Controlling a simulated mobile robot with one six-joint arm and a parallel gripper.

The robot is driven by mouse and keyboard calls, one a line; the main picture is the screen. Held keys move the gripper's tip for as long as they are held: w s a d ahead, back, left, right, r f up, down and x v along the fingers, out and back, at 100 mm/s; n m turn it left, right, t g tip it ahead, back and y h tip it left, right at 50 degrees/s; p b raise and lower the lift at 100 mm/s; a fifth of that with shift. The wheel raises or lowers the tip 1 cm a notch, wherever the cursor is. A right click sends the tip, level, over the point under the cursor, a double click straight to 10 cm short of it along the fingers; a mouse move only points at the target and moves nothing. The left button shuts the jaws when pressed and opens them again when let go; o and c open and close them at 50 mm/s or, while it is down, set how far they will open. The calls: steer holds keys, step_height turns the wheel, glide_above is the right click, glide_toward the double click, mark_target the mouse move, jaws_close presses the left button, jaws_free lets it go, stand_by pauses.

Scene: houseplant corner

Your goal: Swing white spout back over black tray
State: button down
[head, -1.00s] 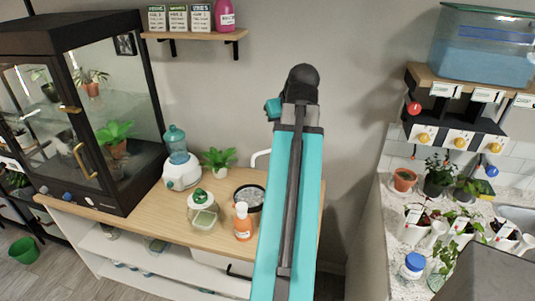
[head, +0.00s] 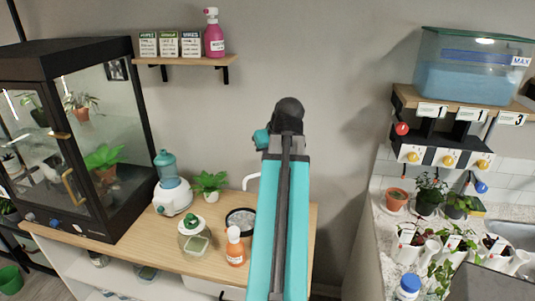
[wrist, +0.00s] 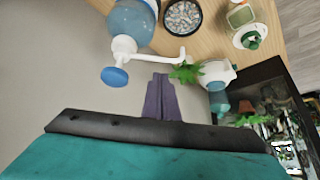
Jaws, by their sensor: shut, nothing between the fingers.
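The white spout (wrist: 165,57) sticks out sideways from the white pump on a large blue bottle (wrist: 132,18) in the wrist view. Its tip bends down beside the round black tray (wrist: 168,28), apart from the rim in the picture; the tray holds pebbles. In the head view the spout (head: 250,178) shows behind the tray (head: 229,224), on the wall side; my arm hides the bottle there. My gripper (wrist: 161,76) is shut and empty, its fingertips close to the spout in the wrist view; I cannot tell whether they touch. The gripper is hidden in the head view.
A blue-topped white dispenser (head: 172,197) and a glass cabinet (head: 130,140) are farther left. A counter with pots is at right.

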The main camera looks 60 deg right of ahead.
steer(key=p+x, duration=0.3)
steer(key=x, duration=0.8)
steer(key=shift+f, duration=0.2)
steer(key=shift+w+d, duration=0.1)
steer(key=shift+d, duration=0.05)
steer(key=shift+w+f, duration=0.1)
stand_by(0.4)
